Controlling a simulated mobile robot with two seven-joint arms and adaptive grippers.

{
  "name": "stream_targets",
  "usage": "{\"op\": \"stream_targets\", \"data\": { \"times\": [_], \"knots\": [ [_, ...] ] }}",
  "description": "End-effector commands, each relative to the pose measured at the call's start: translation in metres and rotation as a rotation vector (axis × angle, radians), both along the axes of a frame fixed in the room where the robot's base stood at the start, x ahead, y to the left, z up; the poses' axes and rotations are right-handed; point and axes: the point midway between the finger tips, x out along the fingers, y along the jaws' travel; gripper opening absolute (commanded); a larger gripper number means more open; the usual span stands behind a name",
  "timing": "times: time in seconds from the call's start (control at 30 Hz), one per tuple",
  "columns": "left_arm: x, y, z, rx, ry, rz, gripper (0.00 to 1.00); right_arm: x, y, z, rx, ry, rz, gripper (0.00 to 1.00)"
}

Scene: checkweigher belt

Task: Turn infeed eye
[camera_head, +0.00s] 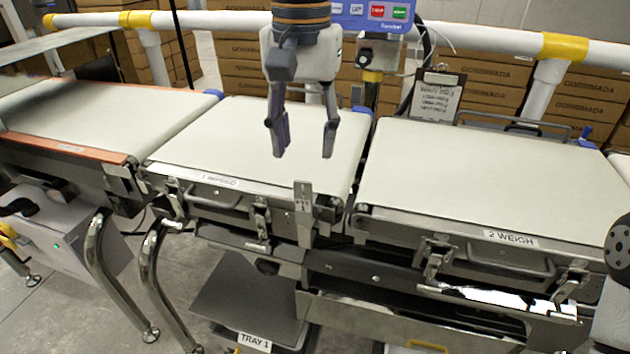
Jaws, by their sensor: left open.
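An upright metal bracket (303,210) with a small label stands at the front edge of the belt marked 1, near its right corner. I take it for the infeed eye; the label is too small to read surely. My left gripper (304,142) hangs fingers down over the infeed belt (225,140), behind and above the bracket in the picture. It is open, with nothing between its fingers and apart from the bracket. Part of my right arm shows at the right edge, but its gripper is not in view.
The belt marked 2 WEIGH (480,185) lies to the right, across a narrow gap. An orange-edged belt (90,115) lies to the left. A control panel (375,12), a clipboard (437,97) and a white rail (480,38) stand behind. TRAY 1 (250,300) sits below.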

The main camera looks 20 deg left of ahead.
Motion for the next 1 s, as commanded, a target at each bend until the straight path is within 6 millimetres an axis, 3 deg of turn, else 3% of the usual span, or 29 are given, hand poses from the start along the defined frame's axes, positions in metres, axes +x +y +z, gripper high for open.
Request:
{"op": "stream_targets", "data": {
  "times": [0.2,0.4,0.57,0.8,0.87,1.0],
  "knots": [
    [-0.002,0.001,-0.058,0.001,0.012,-0.002,0.43,-0.002,0.0,-0.002,0.0,0.009,0.0,0.43],
    [-0.001,0.001,-0.1,0.0,0.009,-0.003,0.43,-0.005,0.0,-0.005,0.001,0.016,0.0,0.43],
    [-0.001,0.001,-0.113,-0.001,0.005,-0.003,0.43,-0.005,0.0,-0.005,0.001,0.018,0.0,0.43],
    [-0.001,0.001,-0.114,-0.001,0.003,-0.003,0.43,-0.005,0.0,-0.005,0.0,0.018,0.0,0.43],
    [-0.001,0.001,-0.114,-0.001,0.003,-0.003,0.32,-0.005,0.0,-0.005,0.0,0.018,0.0,0.43],
    [-0.001,0.001,-0.114,-0.001,0.003,-0.003,0.0,-0.005,0.0,-0.005,0.001,0.018,0.0,0.43]
  ]
}}
